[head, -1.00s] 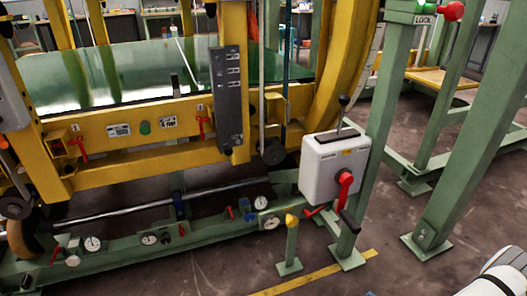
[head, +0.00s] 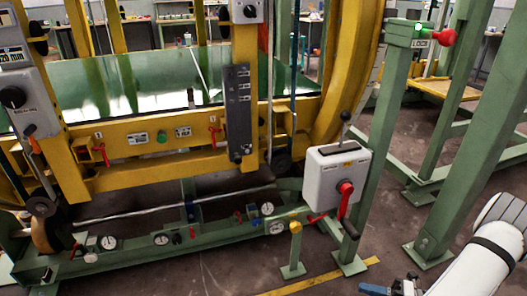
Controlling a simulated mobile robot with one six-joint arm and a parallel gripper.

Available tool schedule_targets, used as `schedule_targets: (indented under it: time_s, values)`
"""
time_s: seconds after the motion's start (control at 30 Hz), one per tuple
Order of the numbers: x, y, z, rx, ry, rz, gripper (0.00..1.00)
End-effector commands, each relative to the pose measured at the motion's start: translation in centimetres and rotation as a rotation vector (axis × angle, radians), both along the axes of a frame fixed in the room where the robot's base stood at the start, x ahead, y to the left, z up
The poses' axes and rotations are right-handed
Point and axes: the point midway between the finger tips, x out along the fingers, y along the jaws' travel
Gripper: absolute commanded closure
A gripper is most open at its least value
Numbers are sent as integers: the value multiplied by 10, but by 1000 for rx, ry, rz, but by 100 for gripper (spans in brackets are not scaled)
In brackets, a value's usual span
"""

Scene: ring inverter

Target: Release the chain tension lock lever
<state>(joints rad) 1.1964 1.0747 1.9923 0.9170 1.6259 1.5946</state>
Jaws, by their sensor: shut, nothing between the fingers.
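No lever is readably marked as chain tension, so I cannot tell which one is meant. Small red levers sit on the yellow beam, one at the left (head: 101,153) and one at the middle (head: 214,132). A white box (head: 330,182) on the green post has a red handle (head: 345,196) hanging down and a black-knobbed lever (head: 345,120) standing up on top. A red knob (head: 446,37) stands beside a LOCK label at the upper right. My white arm enters at the lower right, apart from all of these.
A green lower rail (head: 150,255) carries several dials and small red levers. A short green post with a yellow top (head: 294,250) stands before the white box. Green columns (head: 460,140) rise at the right. Open floor lies at the bottom middle.

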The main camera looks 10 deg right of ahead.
Motion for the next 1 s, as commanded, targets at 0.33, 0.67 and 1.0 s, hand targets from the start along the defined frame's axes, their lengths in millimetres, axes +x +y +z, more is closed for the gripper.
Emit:
schedule_targets:
  time_s: [0.33,0.67,1.0]
  values:
    - [25,76,162,-542,-429,563,100]
    - [17,142,290,-911,-1012,1169,100]
    - [-2,191,413,-1094,-1729,1817,100]
